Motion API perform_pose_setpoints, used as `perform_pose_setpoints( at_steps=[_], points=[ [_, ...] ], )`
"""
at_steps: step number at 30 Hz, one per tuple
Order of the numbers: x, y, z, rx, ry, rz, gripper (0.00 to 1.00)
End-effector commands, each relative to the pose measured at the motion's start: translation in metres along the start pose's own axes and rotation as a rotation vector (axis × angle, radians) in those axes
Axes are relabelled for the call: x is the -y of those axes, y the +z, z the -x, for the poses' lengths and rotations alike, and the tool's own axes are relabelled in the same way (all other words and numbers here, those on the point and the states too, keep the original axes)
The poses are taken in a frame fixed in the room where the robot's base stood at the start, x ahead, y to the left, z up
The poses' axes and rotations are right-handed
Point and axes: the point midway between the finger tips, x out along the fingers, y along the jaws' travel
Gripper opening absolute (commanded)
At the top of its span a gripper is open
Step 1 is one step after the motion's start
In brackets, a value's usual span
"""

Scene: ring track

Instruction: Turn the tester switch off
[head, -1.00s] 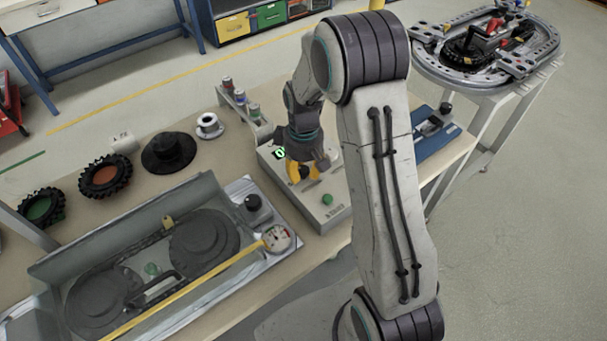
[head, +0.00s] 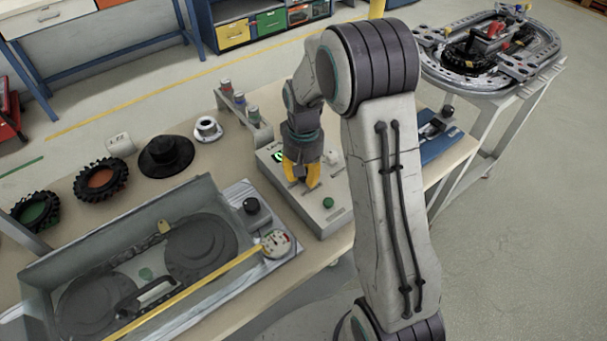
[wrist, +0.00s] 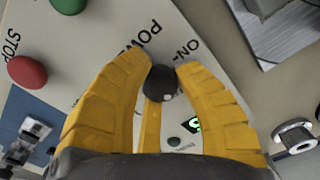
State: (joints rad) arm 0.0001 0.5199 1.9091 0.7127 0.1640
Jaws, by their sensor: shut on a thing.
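The tester is a pale grey box (head: 322,213) on the bench in the head view, with a green button (head: 328,203) on top. In the wrist view its panel (wrist: 115,45) shows "POW" and "ON" lettering and a lit green display (wrist: 196,124). The switch has a round black knob (wrist: 161,82). My gripper (wrist: 163,75) has its yellow fingertips closed around this knob. In the head view my gripper (head: 302,182) reaches down onto the tester's top and hides the switch. The switch's exact position is hard to tell.
A grey tub (head: 215,190) with dark discs and a dial gauge (head: 276,243) stand left of the tester. A small rack (head: 245,118) stands behind it. A red button (wrist: 27,72) marked STOP shows in the wrist view. A ring track (head: 490,50) stands at the right.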

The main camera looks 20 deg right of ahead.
Motion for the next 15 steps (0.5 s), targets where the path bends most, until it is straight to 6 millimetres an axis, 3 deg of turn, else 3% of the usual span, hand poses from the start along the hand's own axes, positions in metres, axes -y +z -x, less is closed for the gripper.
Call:
perform_pose_setpoints(
  at_steps=[13,14,15],
  points=[
    [0.0000,0.0004,-0.0009,0.002,0.000,-0.011,0.00],
    [0.0000,0.0003,-0.0009,0.002,0.000,-0.010,0.30],
    [0.0000,0.0003,-0.0009,0.002,0.000,-0.010,0.34]
  ],
)
